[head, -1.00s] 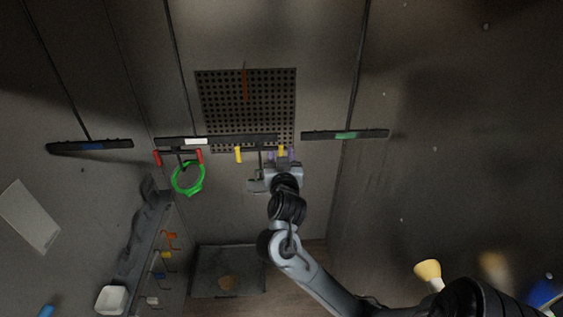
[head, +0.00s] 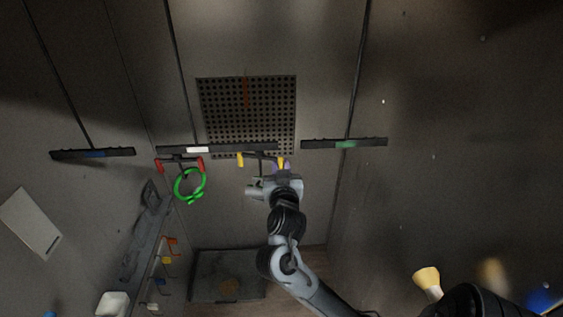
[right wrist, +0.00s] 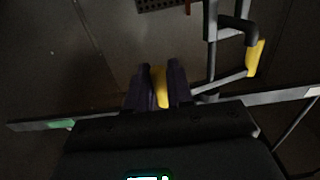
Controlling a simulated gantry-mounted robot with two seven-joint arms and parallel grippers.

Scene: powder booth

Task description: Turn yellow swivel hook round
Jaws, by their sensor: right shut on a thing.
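The swivel hook shows two yellow ends below the middle rail with the white label. The left yellow end (head: 240,159) hangs free, and the right yellow end (head: 283,162) is at my right gripper (head: 281,168). In the right wrist view the dark fingers of the right gripper (right wrist: 158,84) are shut on one yellow end (right wrist: 160,88). The other yellow end (right wrist: 255,58) stands clear at the upper right, joined by a grey bar. The fingers partly hide the held end. My left gripper is not in view.
A red-ended hook with a green ring (head: 189,186) hangs just left. Rails with blue (head: 92,153) and green (head: 345,144) labels flank the middle rail (head: 215,149). A perforated panel (head: 247,112) is behind. A rack with small coloured hooks (head: 168,262) stands lower left.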

